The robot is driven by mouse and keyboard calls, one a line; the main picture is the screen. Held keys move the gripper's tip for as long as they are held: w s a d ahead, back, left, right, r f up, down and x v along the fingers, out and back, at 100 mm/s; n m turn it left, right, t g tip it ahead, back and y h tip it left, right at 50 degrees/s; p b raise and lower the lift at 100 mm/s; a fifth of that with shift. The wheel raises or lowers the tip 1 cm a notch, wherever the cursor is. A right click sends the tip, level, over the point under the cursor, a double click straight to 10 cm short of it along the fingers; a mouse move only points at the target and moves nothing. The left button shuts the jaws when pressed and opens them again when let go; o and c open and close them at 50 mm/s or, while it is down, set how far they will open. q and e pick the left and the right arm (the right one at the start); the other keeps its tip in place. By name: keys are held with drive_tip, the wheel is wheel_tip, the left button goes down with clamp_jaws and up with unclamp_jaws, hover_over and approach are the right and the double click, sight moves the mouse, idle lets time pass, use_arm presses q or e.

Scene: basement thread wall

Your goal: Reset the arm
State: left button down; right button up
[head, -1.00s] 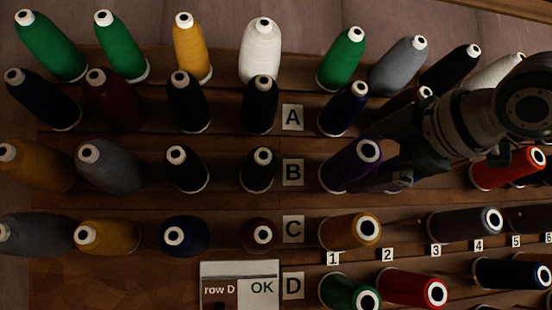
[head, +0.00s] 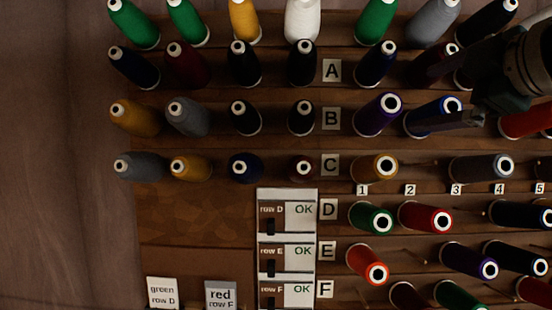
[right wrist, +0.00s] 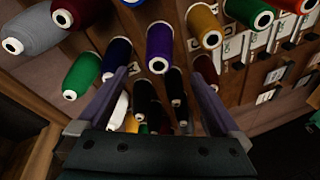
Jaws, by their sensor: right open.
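My right gripper (head: 460,121) comes in from the upper right in the head view, in front of row B of the thread wall. Its fingers overlap the lower right part of a blue spool (head: 425,117); contact cannot be told. A purple spool (head: 373,118) stands on the peg to the left, clear of the fingers. In the right wrist view the gripper (right wrist: 160,73) is open, its two fingers wide apart with nothing held. A purple spool (right wrist: 159,46) and dark spools show beyond and between them. My left gripper is not in view.
Spools fill most pegs around the arm, including a red spool (head: 425,217) and a green spool (head: 370,218). Cards for rows D, E and F (head: 286,212) read OK. Labels for green row D (head: 162,293) and red row F (head: 220,295) stand lower left. Bare wall lies at far left.

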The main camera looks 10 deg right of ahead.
drive_tip(key=s+a+f+m+g, duration=0.1)
drive_tip(key=s+a+f+g, duration=0.15)
drive_tip(key=f, duration=0.45)
drive_tip(key=s+a+f+m+g, duration=0.1)
drive_tip(key=s+a+f+m, duration=0.1)
drive_tip(key=s+f, duration=0.35)
drive_tip(key=s+a+f+m+g, duration=0.1)
drive_tip(key=a+f+g, duration=0.15)
drive_tip(key=f, duration=0.65)
drive_tip(key=s+a+f+m+g, duration=0.2)
drive_tip(key=s+f, duration=0.4)
drive_tip(key=s, duration=0.4)
drive_tip(key=s+a+f+m+g, duration=0.3)
drive_tip(key=s+f+m+g, duration=0.1)
drive_tip(key=s, duration=0.7)
wheel_tip(320, 180, down, 2)
drive_tip(key=shift+m+g, duration=0.3)
drive_tip(key=shift+m, duration=0.2)
drive_tip(key=shift+w, duration=0.1)
drive_tip(key=shift+c, duration=0.4)
